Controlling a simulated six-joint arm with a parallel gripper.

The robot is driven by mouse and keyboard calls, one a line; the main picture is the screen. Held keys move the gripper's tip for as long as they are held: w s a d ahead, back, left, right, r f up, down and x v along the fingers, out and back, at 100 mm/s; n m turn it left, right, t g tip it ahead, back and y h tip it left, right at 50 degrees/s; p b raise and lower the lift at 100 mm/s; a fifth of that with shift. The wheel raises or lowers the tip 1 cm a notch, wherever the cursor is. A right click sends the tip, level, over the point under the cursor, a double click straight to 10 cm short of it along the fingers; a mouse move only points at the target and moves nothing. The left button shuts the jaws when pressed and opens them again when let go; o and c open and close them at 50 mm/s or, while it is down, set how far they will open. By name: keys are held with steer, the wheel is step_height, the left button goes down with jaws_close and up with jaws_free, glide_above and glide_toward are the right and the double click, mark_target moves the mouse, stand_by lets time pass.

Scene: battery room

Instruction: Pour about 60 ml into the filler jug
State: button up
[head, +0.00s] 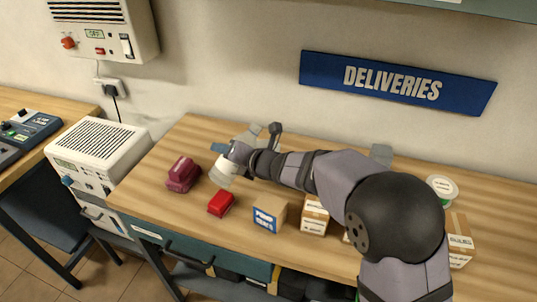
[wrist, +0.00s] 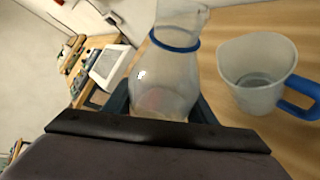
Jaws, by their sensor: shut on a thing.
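My gripper (wrist: 163,110) is shut around the body of a clear flask (wrist: 167,72) with a blue band at its neck. Its dark blue fingers show on both sides of the flask. In the head view my gripper (head: 234,153) is over the back left of the bench, and the pale flask (head: 223,174) leans there with its neck to the upper right. A translucent jug (wrist: 250,62) with a blue handle stands on the bench right of the flask in the wrist view, apart from it. Some liquid seems to lie in the jug. I cannot make out the jug in the head view.
A maroon object (head: 183,174) and a red one (head: 221,204) lie near the gripper on the wooden bench (head: 160,205). Boxes (head: 270,213) stand along the front, partly behind my arm. A white tub (head: 442,188) stands at right. A white machine (head: 98,150) adjoins at left.

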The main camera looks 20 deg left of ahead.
steer(key=n+t+h+b, duration=0.1)
steer(key=b, duration=0.4)
steer(key=f+n+t+h+b, duration=0.1)
steer(key=n+b, duration=0.1)
steer(key=b, duration=0.3)
steer(key=w+f+n+t+h+b, duration=0.1)
steer(key=n+t+b, duration=0.1)
steer(key=b, duration=0.3)
steer(key=shift+d+b, duration=0.3)
steer(key=shift+b, duration=0.05)
steer(key=shift+n, duration=0.3)
stand_by(0.7)
steer(key=shift+w, duration=0.1)
stand_by(0.4)
